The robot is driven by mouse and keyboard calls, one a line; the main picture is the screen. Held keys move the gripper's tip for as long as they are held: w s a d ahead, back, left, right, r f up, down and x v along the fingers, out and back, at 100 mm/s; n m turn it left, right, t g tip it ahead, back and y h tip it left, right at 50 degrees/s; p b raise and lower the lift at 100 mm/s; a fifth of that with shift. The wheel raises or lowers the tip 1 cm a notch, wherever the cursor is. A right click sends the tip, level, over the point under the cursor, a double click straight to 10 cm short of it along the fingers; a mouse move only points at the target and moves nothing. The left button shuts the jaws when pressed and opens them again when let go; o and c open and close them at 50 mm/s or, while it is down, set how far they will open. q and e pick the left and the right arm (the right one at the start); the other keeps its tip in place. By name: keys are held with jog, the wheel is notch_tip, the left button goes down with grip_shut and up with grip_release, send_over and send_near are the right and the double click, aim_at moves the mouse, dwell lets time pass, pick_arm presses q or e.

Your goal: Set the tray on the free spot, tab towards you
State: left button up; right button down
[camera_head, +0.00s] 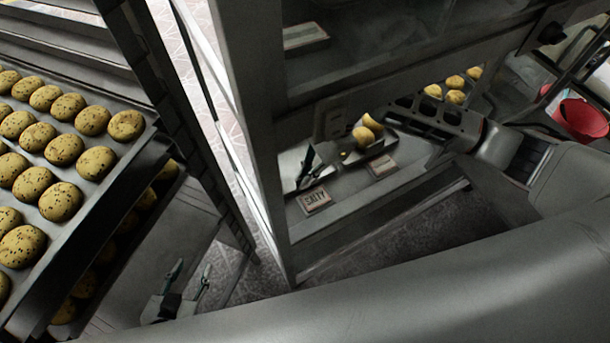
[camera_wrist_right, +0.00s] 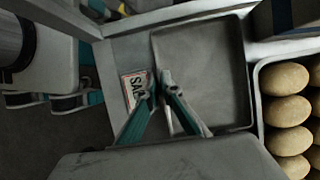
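A grey, empty tray (camera_wrist_right: 215,75) lies at the shelf spot behind the SALTY card (camera_wrist_right: 135,88). In the head view only part of this tray (camera_head: 290,163) shows, at the cabinet's left post, with the SALTY card (camera_head: 315,200) in front of it. My right gripper (camera_wrist_right: 162,78) reaches in from the right, and its teal fingers close together at the tray's near rim. They appear to pinch it there; the tab itself is hidden. Whether the tray rests fully on the shelf cannot be told. My left gripper (camera_head: 189,272) hangs low at the bottom left, fingers apart and empty.
A tray of buns (camera_wrist_right: 289,95) stands close beside the empty tray. In the head view a tray with a few buns (camera_head: 368,134) has its own card (camera_head: 381,166). A rack of speckled cookies (camera_head: 50,150) fills the left. The cabinet post (camera_head: 262,150) stands between.

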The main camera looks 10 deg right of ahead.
jog(key=c, duration=2.2)
grip_release()
jog(key=shift+c, duration=0.2)
jog(key=shift+p+v, duration=0.5)
jog(key=shift+v, duration=3.3)
